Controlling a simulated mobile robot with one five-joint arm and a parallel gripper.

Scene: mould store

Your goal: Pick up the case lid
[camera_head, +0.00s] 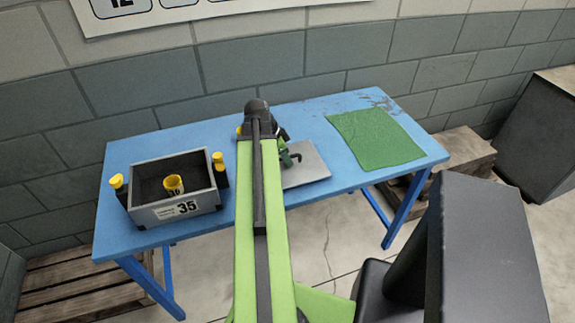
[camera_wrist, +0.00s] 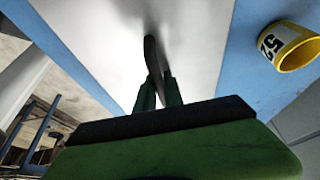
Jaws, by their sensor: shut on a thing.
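The case lid (camera_head: 308,168) is a flat grey plate in the middle of the blue table, partly hidden behind my arm in the head view. In the wrist view the lid (camera_wrist: 95,45) is a pale plate filling much of the picture, with a dark upright grip (camera_wrist: 150,55) on it. My gripper (camera_wrist: 158,88) has its green fingers closed on this grip. In the head view my gripper (camera_head: 290,158) shows at the lid's left part. I cannot tell whether the lid rests on the table or is slightly raised.
A grey case (camera_head: 187,212) marked 35, with dark sides and yellow-topped latches, stands open at the table's left, a yellow cup (camera_head: 173,184) inside. A green mat (camera_head: 376,137) lies on the right of the blue table (camera_head: 150,150). A yellow numbered ring (camera_wrist: 290,48) is near the lid.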

